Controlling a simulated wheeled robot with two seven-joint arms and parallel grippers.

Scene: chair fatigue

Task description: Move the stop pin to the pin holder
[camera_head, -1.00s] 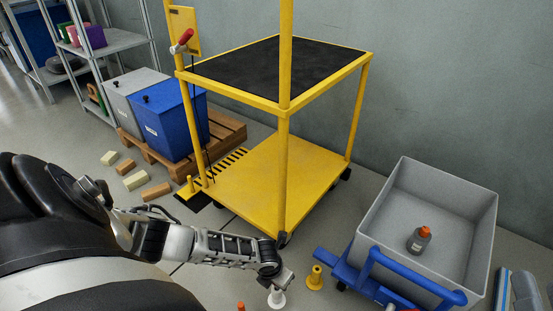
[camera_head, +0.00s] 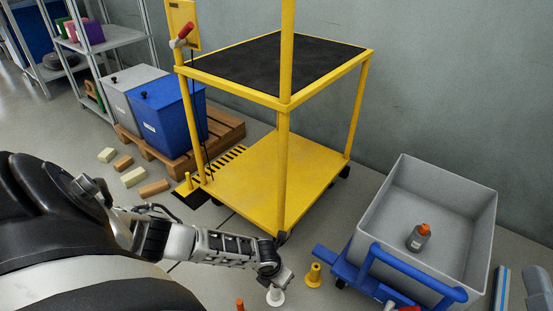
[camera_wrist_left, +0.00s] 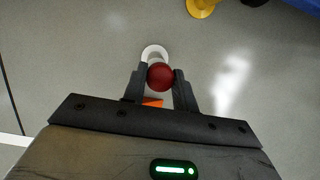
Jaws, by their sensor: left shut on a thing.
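My left gripper (camera_head: 284,281) is low over the floor at the bottom middle of the head view. In the left wrist view its two fingers (camera_wrist_left: 158,88) are shut on a round dark red knob (camera_wrist_left: 160,77), which appears to be the top of the stop pin. A white round-based piece (camera_wrist_left: 154,52) shows just beyond the knob; in the head view a white flared base (camera_head: 275,296) stands under the gripper. Whether the pin sits in this base is hidden. A yellow flared holder (camera_head: 314,276) stands just right of it.
A yellow cart (camera_head: 285,175) stands behind the gripper. A blue trolley with a grey bin (camera_head: 380,225) is at the right, a bottle (camera_head: 418,238) inside. An orange-topped piece (camera_head: 240,304) is at the bottom edge. Blocks (camera_head: 134,177) lie on the floor at left.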

